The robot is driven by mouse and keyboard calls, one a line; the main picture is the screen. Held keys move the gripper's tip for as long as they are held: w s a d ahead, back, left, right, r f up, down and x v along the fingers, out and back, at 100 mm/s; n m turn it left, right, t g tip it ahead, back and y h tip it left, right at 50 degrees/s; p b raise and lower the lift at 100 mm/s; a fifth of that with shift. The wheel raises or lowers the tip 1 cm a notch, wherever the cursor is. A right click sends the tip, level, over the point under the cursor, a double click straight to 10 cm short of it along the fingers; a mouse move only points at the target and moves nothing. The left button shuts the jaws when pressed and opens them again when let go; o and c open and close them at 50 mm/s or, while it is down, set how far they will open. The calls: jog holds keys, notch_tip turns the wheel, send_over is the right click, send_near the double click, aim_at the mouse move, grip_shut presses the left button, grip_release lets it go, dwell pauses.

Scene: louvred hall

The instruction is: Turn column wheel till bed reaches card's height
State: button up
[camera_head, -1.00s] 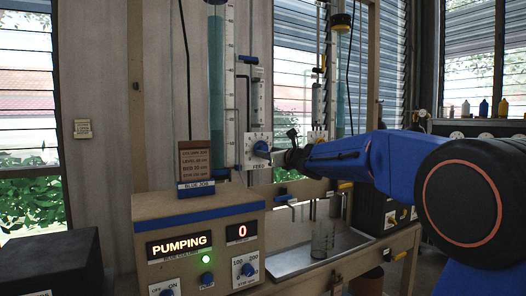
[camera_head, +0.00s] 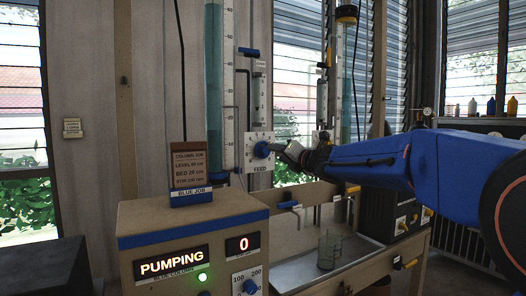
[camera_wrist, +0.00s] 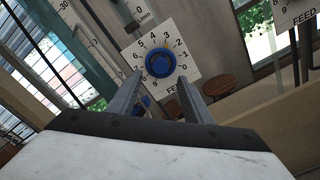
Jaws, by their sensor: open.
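The blue column (camera_head: 214,95) is a tall tube of blue-tinted liquid beside a white scale (camera_head: 229,100); I cannot make out its bed. To its right is a blue round wheel (camera_head: 262,149) on a white numbered plate marked FEED. The wheel also shows in the wrist view (camera_wrist: 160,63). My gripper (camera_head: 284,150) is open at the wheel, and its fingers (camera_wrist: 160,76) reach toward the wheel's lower sides. I cannot tell whether they touch it. The brown job card (camera_head: 190,166) stands on the control box above a BLUE JOB label; its small print seems to say BED 20 cm.
The control box (camera_head: 195,228) reads PUMPING and 0, with a green light lit and a blue knob (camera_head: 250,287). A glass beaker (camera_head: 329,250) stands on the metal tray (camera_head: 292,277). A second column (camera_head: 347,95) and blue-handled valve (camera_head: 287,204) are near my arm.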

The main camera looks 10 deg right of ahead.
aim_at(266, 151)
jog(key=shift+m, duration=0.4)
jog(key=x, duration=0.8)
jog(key=shift+w+f, duration=0.1)
jog(key=shift+w, duration=0.05)
jog(key=shift+r, duration=0.2)
